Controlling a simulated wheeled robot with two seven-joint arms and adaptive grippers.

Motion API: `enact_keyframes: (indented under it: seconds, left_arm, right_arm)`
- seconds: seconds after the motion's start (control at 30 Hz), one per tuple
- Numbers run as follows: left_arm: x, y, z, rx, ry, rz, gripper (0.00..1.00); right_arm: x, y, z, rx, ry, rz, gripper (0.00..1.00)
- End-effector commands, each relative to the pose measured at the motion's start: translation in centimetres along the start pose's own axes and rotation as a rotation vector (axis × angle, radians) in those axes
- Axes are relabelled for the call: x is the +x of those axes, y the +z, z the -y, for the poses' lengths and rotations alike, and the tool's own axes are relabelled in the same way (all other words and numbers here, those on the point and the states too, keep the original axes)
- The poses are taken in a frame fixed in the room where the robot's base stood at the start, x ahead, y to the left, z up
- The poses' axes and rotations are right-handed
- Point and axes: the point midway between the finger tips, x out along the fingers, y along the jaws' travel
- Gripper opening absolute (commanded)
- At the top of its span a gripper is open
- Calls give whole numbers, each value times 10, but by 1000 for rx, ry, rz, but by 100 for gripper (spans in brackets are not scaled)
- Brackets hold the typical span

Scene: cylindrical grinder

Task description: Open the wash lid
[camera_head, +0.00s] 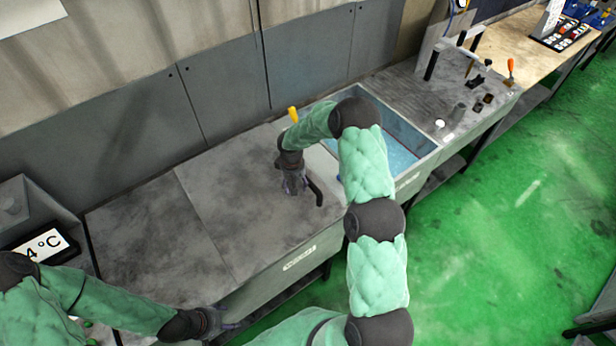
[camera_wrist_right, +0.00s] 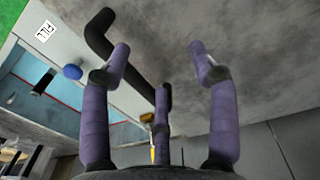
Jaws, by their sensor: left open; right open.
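The wash lid (camera_head: 235,205) is a flat, stained grey panel lying closed on the long bench, and it also fills much of the right wrist view (camera_wrist_right: 260,75). A black bent handle (camera_head: 317,194) stands near its right edge and shows in the wrist view (camera_wrist_right: 98,38). My right gripper (camera_head: 294,186) is over the lid beside the handle. In the wrist view its purple fingers (camera_wrist_right: 160,65) are spread, with the handle running behind and between them; contact is unclear. My left gripper (camera_head: 214,322) is low near the bench's front edge, empty as far as I see.
An open water basin (camera_head: 395,150) lies right of the lid, partly hidden by my right arm. A yellow-handled tool (camera_head: 293,114) stands behind the lid. A temperature display (camera_head: 45,243) is at left. Small tools (camera_head: 487,98) stand farther right.

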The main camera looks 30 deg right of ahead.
Motion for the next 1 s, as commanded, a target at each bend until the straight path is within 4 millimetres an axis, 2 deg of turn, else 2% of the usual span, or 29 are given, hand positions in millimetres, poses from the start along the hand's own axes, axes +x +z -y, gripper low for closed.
enact_keyframes:
  seconds: [0.03, 0.13, 0.23, 0.33, 0.47, 0.7, 1.0]
  left_arm:
    - [0, 0, 0, 0, 0, 0, 62]
    - [0, 0, 0, 0, 0, 0, 62]
    - [0, 0, 0, 0, 0, 0, 62]
    - [-2, 0, -1, 0, 0, 0, 62]
    - [-5, 0, -2, 0, 0, 0, 62]
    - [-15, 0, -5, 0, 0, 0, 62]
    - [-23, 1, -8, 0, 0, 0, 62]
  right_arm:
    - [-13, -12, -19, 1, 46, -1, 61]
    - [-32, -24, -46, 7, 113, 5, 61]
    - [-41, -28, -59, 12, 147, 10, 61]
    - [-39, -29, -63, 13, 155, 13, 61]
    - [-26, -28, -65, 12, 154, 14, 61]
    - [14, -27, -70, 13, 153, 15, 61]
    - [51, -28, -76, 13, 153, 12, 61]
